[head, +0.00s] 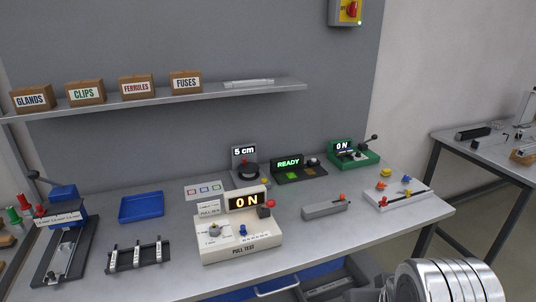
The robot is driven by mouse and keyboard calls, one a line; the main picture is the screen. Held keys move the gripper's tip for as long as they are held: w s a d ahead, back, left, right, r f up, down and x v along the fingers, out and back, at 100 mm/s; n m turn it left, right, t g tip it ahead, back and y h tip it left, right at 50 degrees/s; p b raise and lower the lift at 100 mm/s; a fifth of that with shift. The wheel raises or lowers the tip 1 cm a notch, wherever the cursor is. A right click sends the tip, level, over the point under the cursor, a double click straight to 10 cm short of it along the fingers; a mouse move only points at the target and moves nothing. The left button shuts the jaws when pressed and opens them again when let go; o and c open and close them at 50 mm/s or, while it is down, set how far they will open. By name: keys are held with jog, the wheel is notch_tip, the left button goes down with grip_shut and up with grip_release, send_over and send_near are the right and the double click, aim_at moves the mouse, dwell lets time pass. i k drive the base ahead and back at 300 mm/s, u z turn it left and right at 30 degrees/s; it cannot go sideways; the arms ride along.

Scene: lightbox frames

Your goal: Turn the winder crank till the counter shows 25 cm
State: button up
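The winder (247,172) is a small dark device at the back middle of the bench, with a round part on its base. Its counter (244,152) stands upright behind it and reads "5 cm" in white. The crank handle is too small to make out clearly from here. My gripper's fingers are not in view. Only a shiny, ribbed metal part of my own arm shows at the bottom right, well apart from the winder.
A white PULL TEST box (238,248) reading "0 N" stands in front of the winder. Right of the winder are a black READY unit (300,175) and a green device (354,155) with a lever. A blue tray (142,207) lies left. A shelf (200,96) runs above.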

aim_at(248, 171)
jog(key=u, duration=0.1)
jog(key=i, duration=1.25)
jog(key=u, duration=0.65)
